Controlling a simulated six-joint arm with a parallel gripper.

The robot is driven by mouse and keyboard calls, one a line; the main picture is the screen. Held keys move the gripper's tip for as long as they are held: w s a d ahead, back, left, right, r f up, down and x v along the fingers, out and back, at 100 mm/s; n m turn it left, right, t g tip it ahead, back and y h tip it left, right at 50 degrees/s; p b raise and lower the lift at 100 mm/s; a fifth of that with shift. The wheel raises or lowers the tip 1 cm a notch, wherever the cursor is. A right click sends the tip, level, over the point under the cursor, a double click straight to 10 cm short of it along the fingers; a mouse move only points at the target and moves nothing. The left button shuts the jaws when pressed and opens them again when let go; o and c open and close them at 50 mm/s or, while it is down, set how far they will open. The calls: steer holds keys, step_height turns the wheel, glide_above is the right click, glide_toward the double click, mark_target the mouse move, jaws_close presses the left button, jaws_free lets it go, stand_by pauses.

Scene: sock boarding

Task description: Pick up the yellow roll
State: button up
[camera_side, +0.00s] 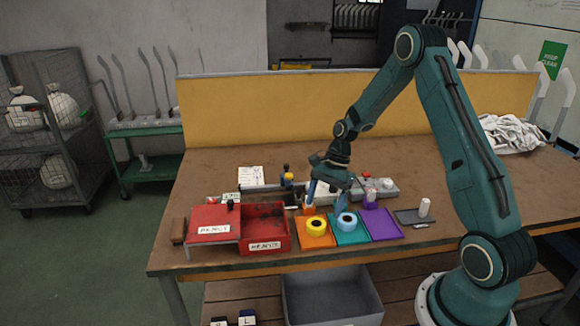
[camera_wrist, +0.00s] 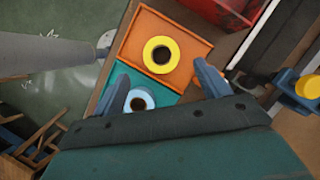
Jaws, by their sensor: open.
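The yellow roll (camera_side: 316,226) lies flat on the orange tray (camera_side: 315,242) in the side view, and its dark centre hole faces up. In the wrist view the yellow roll (camera_wrist: 161,54) sits above and between my fingertips, ahead of the gripper. My gripper (camera_side: 325,193) is open and empty, raised above the trays and behind the rolls in the side view. Its two blue fingers spread apart in the wrist view (camera_wrist: 163,82). A light blue roll (camera_side: 347,222) lies on the teal tray (camera_side: 361,238) beside it; it also shows near the left finger in the wrist view (camera_wrist: 139,101).
A red reject box (camera_side: 264,236) stands left of the orange tray. A purple tray (camera_side: 382,224) lies to the right, with a dark grey tray (camera_side: 411,217) beyond it. A grey device (camera_side: 375,188) stands behind the trays. The table's front edge is close to the trays.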

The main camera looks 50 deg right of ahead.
mark_target(317, 223)
steer(key=shift+f, duration=0.15)
steer(key=shift+x, duration=2.55)
steer(key=shift+w+a, duration=0.1)
steer(key=c, duration=1)
